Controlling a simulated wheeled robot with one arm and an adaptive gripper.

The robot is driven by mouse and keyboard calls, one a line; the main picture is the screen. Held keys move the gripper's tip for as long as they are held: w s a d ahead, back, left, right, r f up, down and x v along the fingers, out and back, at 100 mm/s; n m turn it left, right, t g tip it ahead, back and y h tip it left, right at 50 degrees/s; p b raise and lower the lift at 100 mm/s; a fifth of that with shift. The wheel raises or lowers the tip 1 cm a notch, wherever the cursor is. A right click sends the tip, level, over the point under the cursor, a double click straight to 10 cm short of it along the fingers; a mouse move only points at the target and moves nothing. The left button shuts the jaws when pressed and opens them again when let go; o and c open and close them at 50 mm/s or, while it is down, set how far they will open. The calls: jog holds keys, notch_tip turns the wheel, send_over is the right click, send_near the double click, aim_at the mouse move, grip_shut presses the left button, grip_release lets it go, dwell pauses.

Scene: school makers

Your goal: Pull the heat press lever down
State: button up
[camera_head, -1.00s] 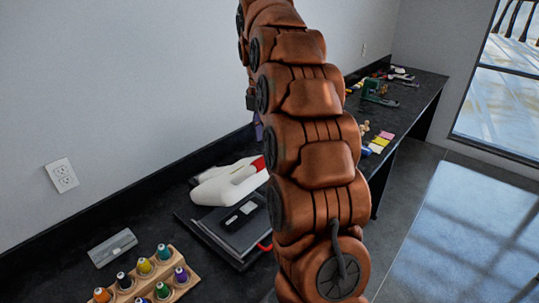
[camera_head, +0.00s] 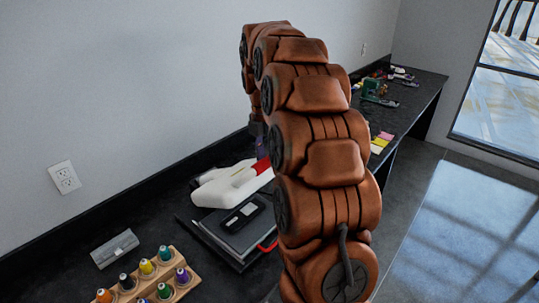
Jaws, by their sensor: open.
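The heat press stands on the black counter, with a white upper body (camera_head: 222,187) and a dark flat base (camera_head: 240,222). A red part (camera_head: 262,165), which looks like the lever grip, shows at the upper right end of the white body. Another red handle piece (camera_head: 268,245) shows low at the base's front right. My gripper (camera_head: 262,149) is partly visible, pointing down just above the red part. It is open. My arm hides its fingertips and the right side of the press, so I cannot tell whether it touches the lever.
A wooden rack (camera_head: 150,280) of colored spools stands at the lower left, beside a grey box (camera_head: 114,248). Sticky notes (camera_head: 381,142) and tools (camera_head: 378,92) lie farther along the counter. The wall runs close behind the press. Open floor (camera_head: 450,230) lies to the right.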

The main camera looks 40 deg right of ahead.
grip_shut()
dwell(0.3)
dwell(0.3)
